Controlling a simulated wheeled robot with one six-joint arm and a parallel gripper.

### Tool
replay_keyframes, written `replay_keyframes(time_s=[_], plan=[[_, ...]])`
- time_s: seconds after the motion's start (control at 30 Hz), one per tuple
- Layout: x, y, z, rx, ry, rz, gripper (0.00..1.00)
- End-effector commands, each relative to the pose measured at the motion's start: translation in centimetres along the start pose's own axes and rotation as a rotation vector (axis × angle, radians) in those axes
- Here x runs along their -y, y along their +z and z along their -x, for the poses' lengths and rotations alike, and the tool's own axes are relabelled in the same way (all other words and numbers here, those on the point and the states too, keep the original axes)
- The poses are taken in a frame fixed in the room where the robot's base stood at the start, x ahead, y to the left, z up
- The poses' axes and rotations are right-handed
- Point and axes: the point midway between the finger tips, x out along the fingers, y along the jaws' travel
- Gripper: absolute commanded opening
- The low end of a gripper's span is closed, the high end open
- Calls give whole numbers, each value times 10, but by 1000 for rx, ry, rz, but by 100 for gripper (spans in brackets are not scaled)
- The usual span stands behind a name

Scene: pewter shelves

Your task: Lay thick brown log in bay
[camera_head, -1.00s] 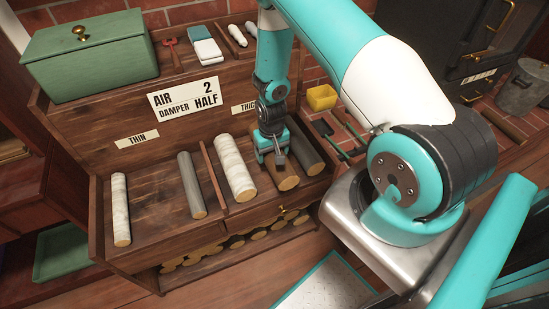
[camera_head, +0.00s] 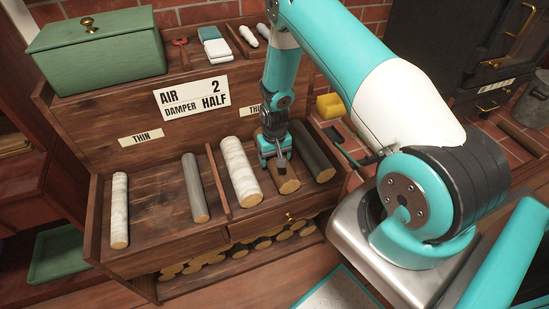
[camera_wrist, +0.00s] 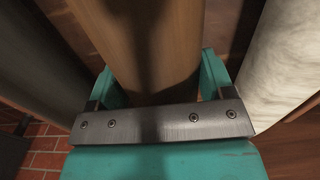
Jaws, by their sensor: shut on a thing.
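The thick brown log (camera_head: 288,186) lies in the thick bay, between a thick white birch log (camera_head: 240,172) on its left and a thick dark grey log (camera_head: 314,152) on its right. My gripper (camera_head: 275,160) is over the brown log and shut on it. In the wrist view the brown log (camera_wrist: 143,45) runs between the two teal fingers, with the white log (camera_wrist: 280,55) at right and the dark log (camera_wrist: 35,60) at left. The bay (camera_head: 262,208) is the right part of the wooden tray. My arm hides part of the THICK label (camera_head: 256,111).
A wooden divider (camera_head: 217,176) separates the bays. The thin bay holds a thin white log (camera_head: 120,210) and a thin grey log (camera_head: 195,187), with bare wood between them. A green box (camera_head: 95,55) and a sign (camera_head: 192,98) stand behind. A yellow container (camera_head: 330,106) is at right.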

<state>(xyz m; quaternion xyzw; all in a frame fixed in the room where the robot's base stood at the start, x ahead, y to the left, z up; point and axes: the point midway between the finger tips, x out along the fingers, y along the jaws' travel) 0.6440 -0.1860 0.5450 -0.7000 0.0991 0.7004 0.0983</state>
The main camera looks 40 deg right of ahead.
Motion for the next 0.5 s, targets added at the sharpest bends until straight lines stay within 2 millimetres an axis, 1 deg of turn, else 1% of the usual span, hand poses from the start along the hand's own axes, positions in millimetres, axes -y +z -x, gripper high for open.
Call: replay_keyframes(time_s=[0.13,0.17,0.2,0.23,0.27,0.5], plan=[[0,0,1,-1,0,0,29],[0,0,1,-1,0,0,82],[0,0,1,-1,0,0,91],[0,0,1,-1,0,0,98],[0,0,1,-1,0,0,100],[0,0,2,0,0,0,100]])
